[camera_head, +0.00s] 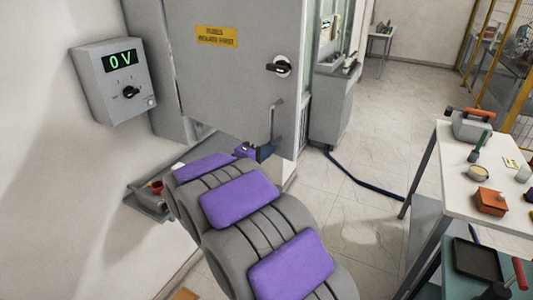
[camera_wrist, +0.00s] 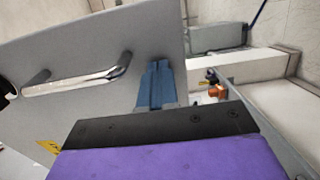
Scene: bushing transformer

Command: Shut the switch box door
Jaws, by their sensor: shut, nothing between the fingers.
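The grey switch box door (camera_head: 235,85) stands in the upper middle of the head view, with a yellow label, a black knob and a bar handle (camera_head: 274,120). It appears to stand open. In the wrist view the door (camera_wrist: 110,50) fills the upper left, with its shiny handle (camera_wrist: 80,78) left of my fingers. My gripper (camera_head: 267,151) is low by the door, just below the handle; its blue fingers (camera_wrist: 157,86) are together and empty, close to the door's edge. I cannot tell whether they touch the door. My arm hides part of the area below the door.
A grey control box (camera_head: 115,80) reading "0V" is on the left wall. A white table (camera_head: 455,195) with tools and small boxes stands at the right. A dark blue cable (camera_head: 360,180) crosses the floor. An orange part (camera_wrist: 217,92) shows right of my fingers.

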